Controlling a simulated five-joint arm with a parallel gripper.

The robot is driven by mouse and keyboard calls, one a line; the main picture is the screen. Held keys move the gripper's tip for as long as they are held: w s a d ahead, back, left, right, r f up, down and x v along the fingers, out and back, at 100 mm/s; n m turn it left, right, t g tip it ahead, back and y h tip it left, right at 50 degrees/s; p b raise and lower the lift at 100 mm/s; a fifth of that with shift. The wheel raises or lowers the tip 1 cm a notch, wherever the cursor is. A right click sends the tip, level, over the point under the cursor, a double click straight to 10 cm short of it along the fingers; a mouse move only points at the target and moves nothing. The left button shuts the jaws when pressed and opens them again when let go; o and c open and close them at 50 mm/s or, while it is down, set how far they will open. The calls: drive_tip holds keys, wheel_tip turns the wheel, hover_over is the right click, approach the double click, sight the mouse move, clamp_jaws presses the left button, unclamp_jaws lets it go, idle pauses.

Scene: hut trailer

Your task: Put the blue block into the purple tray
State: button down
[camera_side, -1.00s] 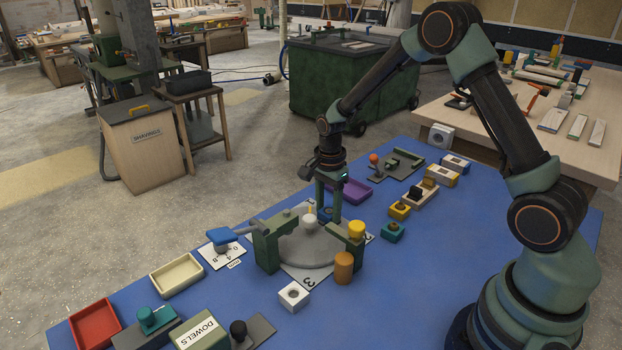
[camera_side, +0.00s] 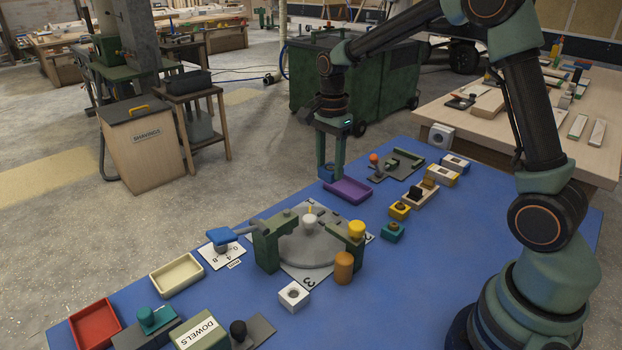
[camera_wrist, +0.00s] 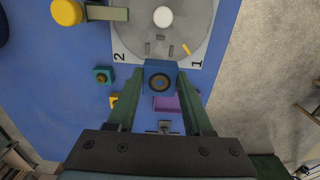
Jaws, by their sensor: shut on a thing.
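The blue block (camera_side: 327,172) is held between the fingers of my gripper (camera_side: 329,170) in the side view, raised above the table at the far edge of the purple tray (camera_side: 348,197). In the wrist view the blue block (camera_wrist: 160,78), with a dark ring on its face, sits between the two green fingers of my gripper (camera_wrist: 160,85). The purple tray (camera_wrist: 166,103) shows partly behind the block there. In the side view the tray looks empty where its floor shows.
A grey turntable fixture (camera_side: 308,246) with green posts stands in front of the tray. A green-grey fixture with an orange knob (camera_side: 374,158) is just right of the tray. Teal (camera_side: 392,231) and yellow (camera_side: 399,210) blocks lie nearer. Blue table surface is clear toward the right.

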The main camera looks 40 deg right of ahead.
sight(330, 166)
wheel_tip(330, 166, up, 7)
drive_tip(key=shift+r, duration=0.15)
drive_tip(key=shift+w+d, duration=0.25)
drive_tip(key=shift+d, duration=0.1)
drive_tip(key=w+d+f, duration=0.5)
drive_tip(key=d+f, duration=0.7)
drive_tip(key=d, duration=0.1)
drive_tip(key=shift+w+d+f, duration=0.2)
drive_tip(key=shift+d+f, duration=0.15)
drive_tip(key=shift+f, duration=3.8)
